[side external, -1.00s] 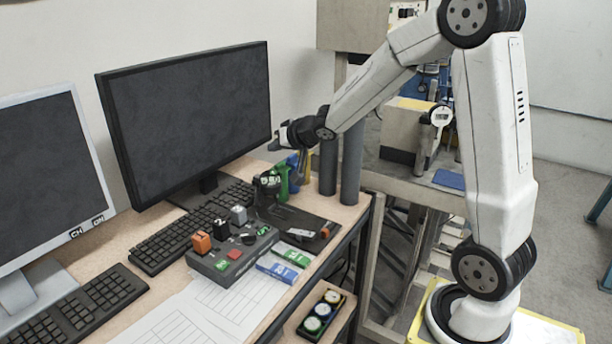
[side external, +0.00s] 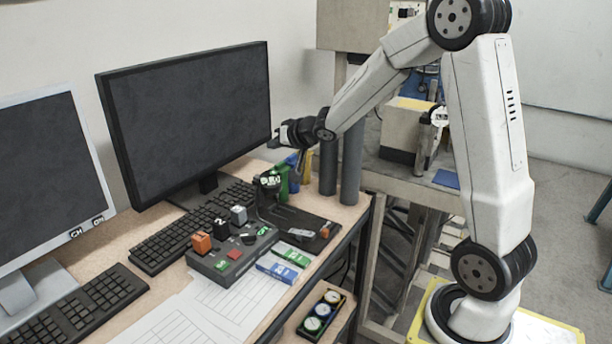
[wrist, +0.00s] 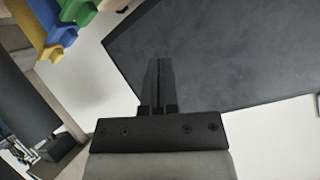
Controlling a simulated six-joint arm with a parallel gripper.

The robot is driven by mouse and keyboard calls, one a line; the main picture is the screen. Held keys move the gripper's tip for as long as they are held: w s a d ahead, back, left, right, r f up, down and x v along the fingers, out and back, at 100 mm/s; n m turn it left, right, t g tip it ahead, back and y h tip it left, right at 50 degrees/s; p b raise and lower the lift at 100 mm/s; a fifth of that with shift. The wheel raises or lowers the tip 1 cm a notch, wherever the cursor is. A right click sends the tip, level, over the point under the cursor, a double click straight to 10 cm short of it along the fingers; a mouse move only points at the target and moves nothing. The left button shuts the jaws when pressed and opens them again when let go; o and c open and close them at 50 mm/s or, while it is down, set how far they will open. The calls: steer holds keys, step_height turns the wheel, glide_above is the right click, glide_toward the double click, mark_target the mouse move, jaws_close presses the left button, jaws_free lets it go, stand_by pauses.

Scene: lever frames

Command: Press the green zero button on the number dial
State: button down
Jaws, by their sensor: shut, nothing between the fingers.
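My gripper (side external: 277,140) is shut and empty, raised above the back of the desk in front of the dark monitor's right edge. In the wrist view my shut fingers (wrist: 158,82) point toward the dark monitor screen (wrist: 220,55). A small black upright device with pale and green marks (side external: 270,182) stands on the desk below my gripper, apart from it; I cannot read its marks. A grey control box (side external: 210,264) closer to the camera carries a green button (side external: 221,265) and a red button (side external: 234,254). I cannot tell for sure which green part is the zero.
Orange (side external: 201,242), black and grey (side external: 238,214) knobs stand up from the control box. Green, blue and yellow pieces (wrist: 55,30) are near my gripper. Two dark posts (side external: 351,165) rise at the desk's right edge. Keyboards lie before the monitors.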

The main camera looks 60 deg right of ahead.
mark_target(276, 179)
steer(key=shift+w+d+f, duration=0.3)
steer(key=shift+f, duration=0.85)
steer(key=shift+w+d+f, duration=0.3)
steer(key=shift+f, duration=0.85)
steer(key=shift+w+d+f, duration=0.3)
steer(key=shift+f, duration=0.85)
steer(key=shift+w+d+f, duration=0.2)
steer(key=shift+f, duration=0.6)
stand_by(0.6)
steer(key=shift+r, duration=0.15)
steer(key=shift+s+a+r, duration=0.2)
steer(key=shift+r, duration=0.4)
steer(key=shift+r, duration=0.1)
steer(key=shift+s+a+r, duration=0.2)
steer(key=shift+r, duration=0.55)
steer(key=shift+s+a+r, duration=0.2)
steer(key=shift+s+r, duration=0.05)
steer(key=shift+r, duration=0.5)
steer(key=shift+s+a+r, duration=0.2)
steer(key=shift+r, duration=0.55)
steer(key=shift+a, duration=0.1)
